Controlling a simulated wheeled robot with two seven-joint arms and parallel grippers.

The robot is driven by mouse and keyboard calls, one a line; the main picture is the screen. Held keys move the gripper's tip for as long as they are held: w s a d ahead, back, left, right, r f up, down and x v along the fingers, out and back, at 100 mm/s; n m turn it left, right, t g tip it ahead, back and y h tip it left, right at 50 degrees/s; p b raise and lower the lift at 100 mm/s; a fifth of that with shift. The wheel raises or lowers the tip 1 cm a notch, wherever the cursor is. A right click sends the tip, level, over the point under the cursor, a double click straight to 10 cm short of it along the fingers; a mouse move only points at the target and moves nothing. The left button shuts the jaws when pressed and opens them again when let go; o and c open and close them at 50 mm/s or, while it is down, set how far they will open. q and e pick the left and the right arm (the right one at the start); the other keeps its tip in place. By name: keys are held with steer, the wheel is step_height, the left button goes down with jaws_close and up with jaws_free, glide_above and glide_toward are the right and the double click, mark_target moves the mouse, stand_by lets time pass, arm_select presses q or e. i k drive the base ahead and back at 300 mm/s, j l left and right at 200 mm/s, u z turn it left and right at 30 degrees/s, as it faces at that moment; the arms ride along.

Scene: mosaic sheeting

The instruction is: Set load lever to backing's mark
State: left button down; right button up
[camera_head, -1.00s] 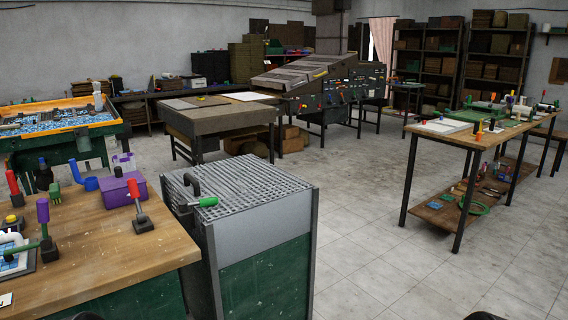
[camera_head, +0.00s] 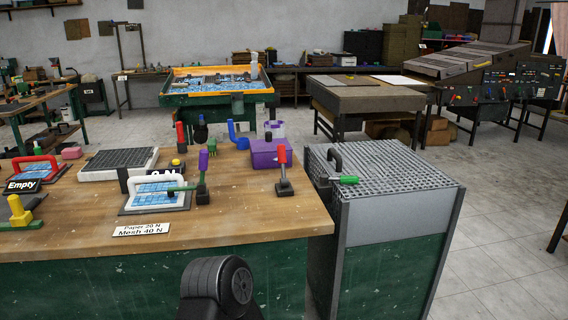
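On the wooden bench (camera_head: 240,225), a lever with a purple handle (camera_head: 203,160) stands upright on a dark base, with a green bar (camera_head: 182,188) reaching left from it. A red-handled lever (camera_head: 282,160) stands upright on a dark base further right. I cannot tell which is the load lever. A partly hidden sign ending in "N" (camera_head: 165,174) stands behind a framed blue mosaic sheet (camera_head: 158,193). A white label (camera_head: 142,229) reads "Paper 20 N, Mesh 40 N". The sheet's backing cannot be made out. Neither gripper is in view.
A grate-topped cabinet (camera_head: 390,220) stands right of the bench. A purple box (camera_head: 268,153), a dark-topped tray (camera_head: 118,160), an "Empty" sign (camera_head: 22,186) and a yellow-handled tool (camera_head: 19,212) occupy the bench. Its front middle is clear. A dark part of my arm shows at the bottom.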

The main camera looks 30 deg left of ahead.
mark_target(282, 151)
steer(key=u, duration=1.7)
steer(key=i+l, duration=0.1)
steer(key=i, duration=1)
steer(key=k+l+u, duration=0.15)
steer(key=k+l, duration=0.05)
steer(key=k, duration=0.05)
